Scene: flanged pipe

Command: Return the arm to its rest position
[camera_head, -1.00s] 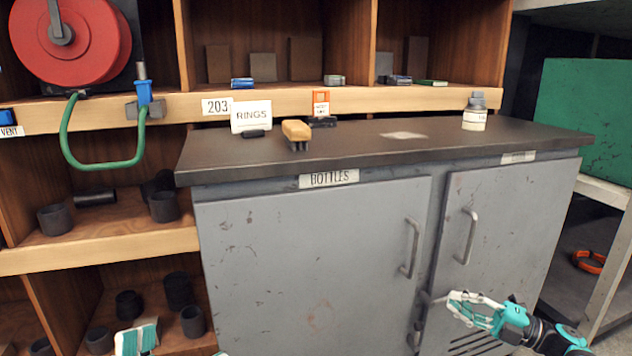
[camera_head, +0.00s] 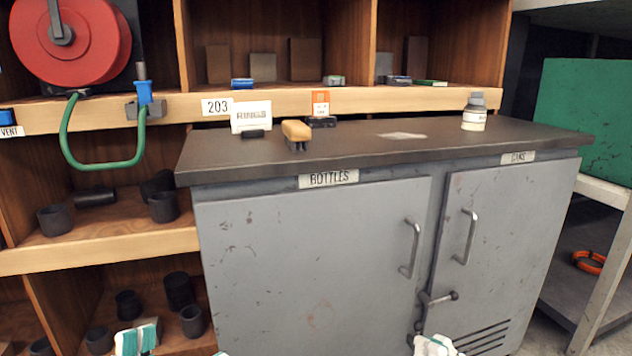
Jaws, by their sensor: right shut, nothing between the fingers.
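My right gripper (camera_head: 435,346) shows only in part at the bottom edge, right of centre, as a small white and teal piece. It is shut and empty, low in front of the grey cabinet (camera_head: 310,260) and apart from the handles. The rest of my right arm is out of the picture. White and teal parts of mine (camera_head: 137,339) show at the bottom left. I cannot tell from them how the left gripper stands.
The cabinet has two doors with bar handles (camera_head: 411,248) and a dark latch lever (camera_head: 438,298). On its dark top (camera_head: 360,150) stand a tan-topped brush (camera_head: 296,134) and a white bottle (camera_head: 474,112). Shelves with dark pipe pieces (camera_head: 163,207) stand left.

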